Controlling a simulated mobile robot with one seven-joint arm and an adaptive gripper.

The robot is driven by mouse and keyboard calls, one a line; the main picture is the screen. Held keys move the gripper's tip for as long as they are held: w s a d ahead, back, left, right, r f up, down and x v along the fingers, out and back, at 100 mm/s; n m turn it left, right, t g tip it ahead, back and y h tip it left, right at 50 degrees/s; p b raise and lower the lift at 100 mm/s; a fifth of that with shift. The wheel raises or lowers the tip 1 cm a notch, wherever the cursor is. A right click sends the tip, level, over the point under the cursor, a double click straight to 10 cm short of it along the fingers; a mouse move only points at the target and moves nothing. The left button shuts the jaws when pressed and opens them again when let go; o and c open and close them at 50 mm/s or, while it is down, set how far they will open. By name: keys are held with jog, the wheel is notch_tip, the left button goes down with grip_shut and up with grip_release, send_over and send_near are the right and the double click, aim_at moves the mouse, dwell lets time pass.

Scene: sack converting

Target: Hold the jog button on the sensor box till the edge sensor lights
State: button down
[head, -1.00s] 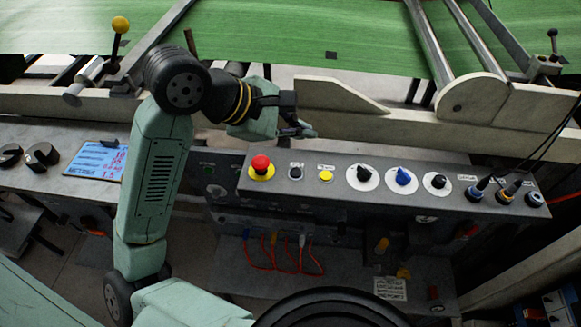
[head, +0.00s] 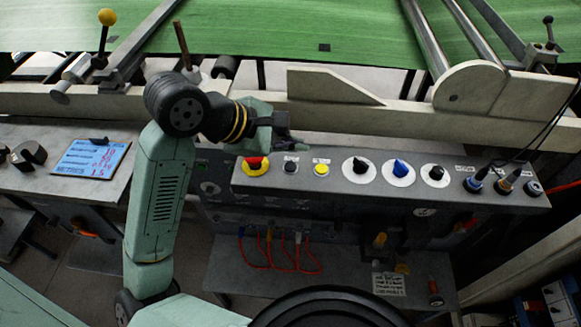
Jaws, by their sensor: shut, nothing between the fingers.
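A grey control box (head: 320,198) runs across the middle right. Its top carries a red mushroom button (head: 255,163) on a yellow ring, a small black button (head: 290,168), a yellow button (head: 321,170) and several knobs. The labels are too small to read, so I cannot tell which is the jog button. My gripper (head: 299,146) is shut and empty, just beyond the black button in the picture. I cannot identify the edge sensor or see a lit lamp.
A pale rail (head: 390,114) lies behind the box. Cables rise from plugs at the box's right end. A blue display card (head: 90,158) lies on the left bench. Orange cables hang below.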

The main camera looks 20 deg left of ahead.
aim_at(292, 169)
notch_tip(292, 169, down, 3)
jog(key=b, duration=0.3)
jog(key=shift+f, duration=0.1)
jog(key=shift+f+b, duration=0.1)
jog(key=shift+b, duration=0.3)
jog(key=shift+f+b, duration=0.8)
jog(key=shift+b, duration=1.1)
dwell(1.2)
jog(key=shift+r, duration=0.2)
dwell(1.1)
jog(key=shift+r, duration=0.7)
jog(key=shift+r+p, duration=0.9)
jog(key=shift+r, duration=1.6)
